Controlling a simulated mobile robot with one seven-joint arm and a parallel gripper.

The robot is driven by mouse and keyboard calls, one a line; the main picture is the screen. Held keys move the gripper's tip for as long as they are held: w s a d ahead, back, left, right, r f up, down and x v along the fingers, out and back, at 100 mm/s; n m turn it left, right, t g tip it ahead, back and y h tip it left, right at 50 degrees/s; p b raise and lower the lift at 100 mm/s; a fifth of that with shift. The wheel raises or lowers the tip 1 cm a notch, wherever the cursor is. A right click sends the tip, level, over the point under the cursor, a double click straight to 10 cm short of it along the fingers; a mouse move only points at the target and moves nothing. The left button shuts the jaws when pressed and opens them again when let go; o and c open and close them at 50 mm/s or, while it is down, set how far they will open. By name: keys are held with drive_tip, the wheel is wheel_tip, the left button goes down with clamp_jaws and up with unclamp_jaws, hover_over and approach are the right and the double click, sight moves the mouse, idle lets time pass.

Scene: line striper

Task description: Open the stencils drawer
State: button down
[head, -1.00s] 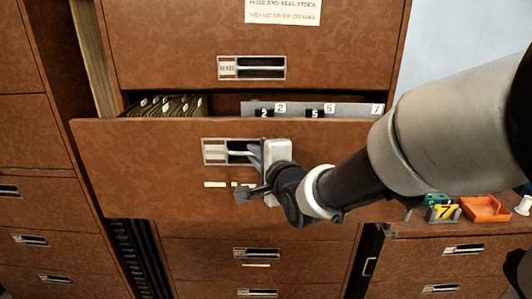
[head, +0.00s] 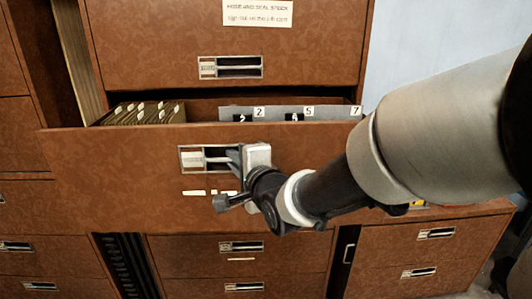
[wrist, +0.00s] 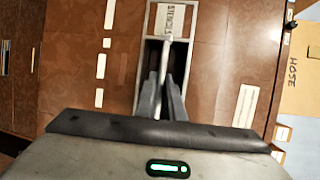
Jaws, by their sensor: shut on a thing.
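The stencils drawer (head: 110,180) is a wide brown front, pulled part way out of the cabinet. Inside show hanging folders (head: 145,113) at the left and grey stencil plates (head: 275,113) with number tabs at the right. Its metal handle and label frame (head: 190,158) sit in the upper middle of the front; the wrist view shows the label reading STENCILS (wrist: 170,20). My gripper (head: 232,158) is at the handle, its fingers shut on the handle's bar (wrist: 163,85). The gripper body hides the right end of the handle in the head view.
A closed drawer with a paper notice (head: 258,12) is above. Closed drawers (head: 240,246) are below, and a lower cabinet (head: 435,245) stands at the right. A dark slotted gap (head: 122,265) lies at the lower left. A folder marked HOSE (wrist: 295,75) shows in the wrist view.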

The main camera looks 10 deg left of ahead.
drive_tip(key=c, duration=2.2)
unclamp_jaws()
drive_tip(key=shift+o, duration=0.2)
drive_tip(key=v, duration=0.7)
drive_tip(key=shift+s+d, duration=0.2)
